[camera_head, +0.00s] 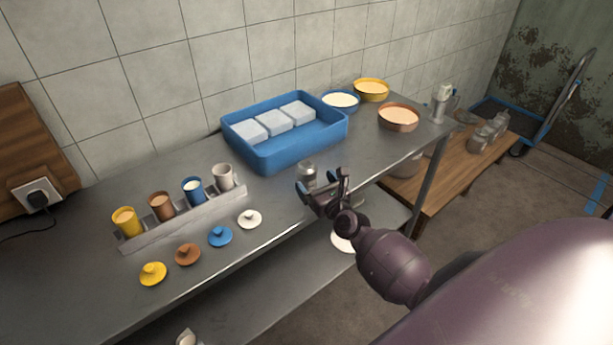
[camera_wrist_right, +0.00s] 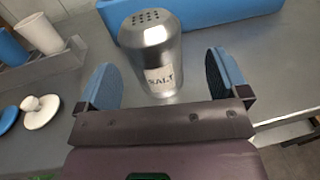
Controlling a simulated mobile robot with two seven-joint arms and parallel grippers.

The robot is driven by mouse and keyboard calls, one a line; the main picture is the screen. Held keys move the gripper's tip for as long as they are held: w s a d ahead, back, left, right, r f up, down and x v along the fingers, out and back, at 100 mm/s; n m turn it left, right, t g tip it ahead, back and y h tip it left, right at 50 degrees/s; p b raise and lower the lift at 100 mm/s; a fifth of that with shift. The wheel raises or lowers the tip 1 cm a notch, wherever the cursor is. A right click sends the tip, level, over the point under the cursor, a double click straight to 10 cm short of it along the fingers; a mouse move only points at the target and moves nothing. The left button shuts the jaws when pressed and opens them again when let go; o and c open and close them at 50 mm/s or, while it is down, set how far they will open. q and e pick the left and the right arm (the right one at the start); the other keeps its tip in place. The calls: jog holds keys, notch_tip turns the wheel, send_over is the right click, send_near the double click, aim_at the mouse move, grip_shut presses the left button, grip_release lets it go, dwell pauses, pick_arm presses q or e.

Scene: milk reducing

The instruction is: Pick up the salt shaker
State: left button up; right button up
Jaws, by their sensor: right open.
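In the head view the shaker (camera_head: 307,172) stands on the metal table (camera_head: 275,240) in front of the blue tray, partly behind my right gripper (camera_head: 325,186). My right gripper is open and empty, at the table's front edge. My left gripper is not in view.
A blue tray (camera_head: 282,160) with white blocks stands just behind the shaker. Left are a rack (camera_head: 190,222) of cups and several lids, including a white lid (camera_head: 250,218). Bowls, including a copper-coloured bowl (camera_head: 399,121), stand back right.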

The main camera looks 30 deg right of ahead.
aim_at(312, 179)
jog(key=w, duration=0.3)
jog(key=shift+w+a+r, duration=0.2)
jog(key=shift+w+r, duration=0.1)
jog(key=shift+w+d, duration=0.1)
jog(key=shift+w, duration=0.5)
jog(key=c, duration=1.1)
jog(key=shift+p, duration=0.3)
